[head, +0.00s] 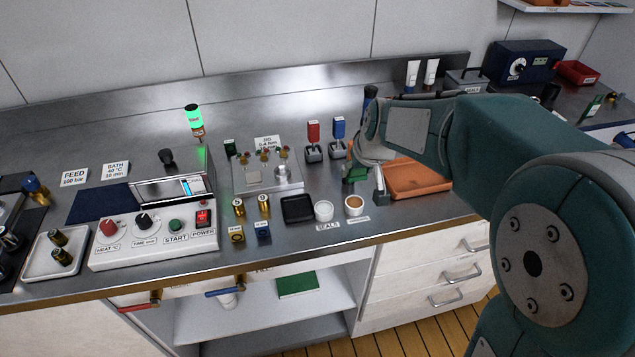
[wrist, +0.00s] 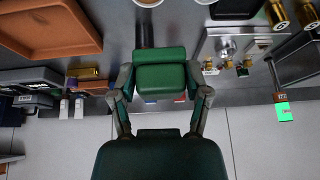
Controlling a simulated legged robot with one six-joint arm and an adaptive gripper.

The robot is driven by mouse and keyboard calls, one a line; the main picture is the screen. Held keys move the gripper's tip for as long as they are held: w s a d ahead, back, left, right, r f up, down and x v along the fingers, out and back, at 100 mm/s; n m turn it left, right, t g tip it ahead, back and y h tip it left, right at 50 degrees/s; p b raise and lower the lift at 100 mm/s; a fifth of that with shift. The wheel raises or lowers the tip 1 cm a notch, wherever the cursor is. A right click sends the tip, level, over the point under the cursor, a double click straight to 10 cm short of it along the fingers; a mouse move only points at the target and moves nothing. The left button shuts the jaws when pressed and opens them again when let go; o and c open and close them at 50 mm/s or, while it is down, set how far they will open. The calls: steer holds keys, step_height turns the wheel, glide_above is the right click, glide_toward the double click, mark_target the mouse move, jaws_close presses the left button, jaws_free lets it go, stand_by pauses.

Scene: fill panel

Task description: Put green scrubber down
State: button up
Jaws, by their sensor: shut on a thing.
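The green scrubber (wrist: 161,80) is a green block held between the two fingers of my gripper (wrist: 159,92) in the wrist view. In the head view, part of the scrubber (head: 355,174) shows beside my gripper (head: 367,184), just left of the terracotta tray (head: 425,192). My gripper is shut on it, above the steel counter. Whether the scrubber touches the counter is hard to tell. My wrist hides part of the scrubber in the head view.
Small cups (head: 324,211), a black dish (head: 297,209) and a metal fixture plate (head: 267,178) stand left of my gripper. Red (head: 313,133) and blue (head: 338,130) handled items stand behind. The counter's front edge (head: 330,241) is near.

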steer(key=w+a+f, duration=0.3)
steer(key=w+a, duration=0.1)
steer(key=w, duration=0.1)
glide_above(321, 183)
steer(key=s, duration=0.2)
step_height(321, 183, down, 5)
steer(key=shift+d+r, duration=0.1)
steer(key=shift+r, duration=0.1)
steer(key=shift+w+d+f, duration=0.25)
steer(key=shift+w+f, duration=0.05)
steer(key=shift+f, duration=0.15)
step_height(321, 183, down, 2)
steer(key=shift+d+f, duration=0.1)
steer(key=shift+f, duration=0.45)
steer(key=shift+a, duration=0.5)
steer(key=o, duration=1.2)
steer(key=shift+d, duration=0.35)
